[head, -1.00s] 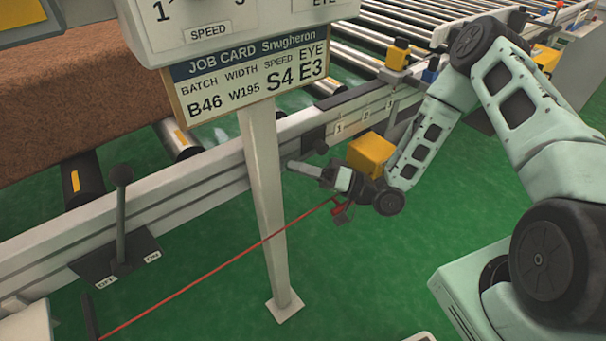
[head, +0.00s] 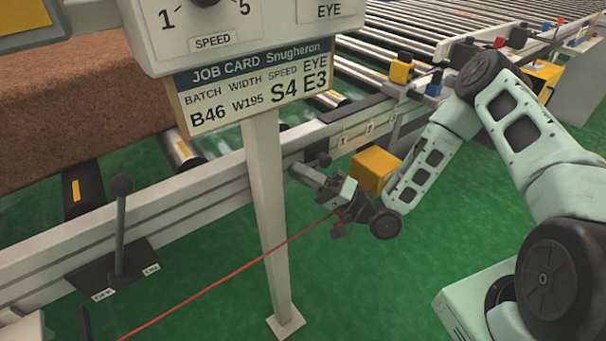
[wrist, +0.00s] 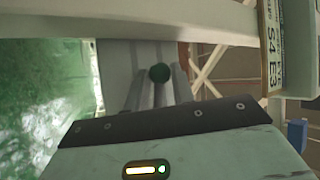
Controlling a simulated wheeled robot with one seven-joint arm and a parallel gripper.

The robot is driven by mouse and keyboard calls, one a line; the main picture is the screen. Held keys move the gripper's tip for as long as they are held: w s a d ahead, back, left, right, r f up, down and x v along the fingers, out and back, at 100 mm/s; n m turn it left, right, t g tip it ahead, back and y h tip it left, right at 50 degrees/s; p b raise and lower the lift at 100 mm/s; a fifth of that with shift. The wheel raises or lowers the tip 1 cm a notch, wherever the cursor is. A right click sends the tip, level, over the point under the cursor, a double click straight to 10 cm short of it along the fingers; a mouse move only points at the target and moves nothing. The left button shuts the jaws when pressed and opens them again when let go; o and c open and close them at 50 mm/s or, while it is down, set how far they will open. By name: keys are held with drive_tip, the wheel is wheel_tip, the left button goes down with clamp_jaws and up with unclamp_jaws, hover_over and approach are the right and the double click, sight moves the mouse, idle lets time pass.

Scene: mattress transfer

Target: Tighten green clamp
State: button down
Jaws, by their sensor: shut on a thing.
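The green clamp's round dark green knob (wrist: 159,73) shows in the wrist view, at the tips of my gripper (wrist: 158,84). The two grey fingers are close together, one on each side of the knob, and they are shut on it. In the head view my gripper (head: 300,172) reaches left to the side of the grey conveyor rail, just right of the white post. The clamp's body is hidden or too small to make out there.
The white post (head: 268,220) holds the job card (head: 255,88) and speed panel close to my gripper. A black-knobbed lever (head: 120,225) stands at left. A red line (head: 220,282) crosses the post. A yellow box (head: 376,168) is beside my wrist. Green floor is open below.

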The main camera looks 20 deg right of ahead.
drive_tip(key=shift+d+r, duration=0.1)
drive_tip(key=c, duration=1.2)
unclamp_jaws()
drive_tip(key=s+d, duration=0.2)
drive_tip(key=d, duration=0.1)
drive_tip(key=s+d, duration=0.3)
drive_tip(key=d, duration=0.1)
drive_tip(key=s+d, duration=0.2)
drive_tip(key=d, duration=0.1)
drive_tip(key=shift+s+d+f+p, duration=0.3)
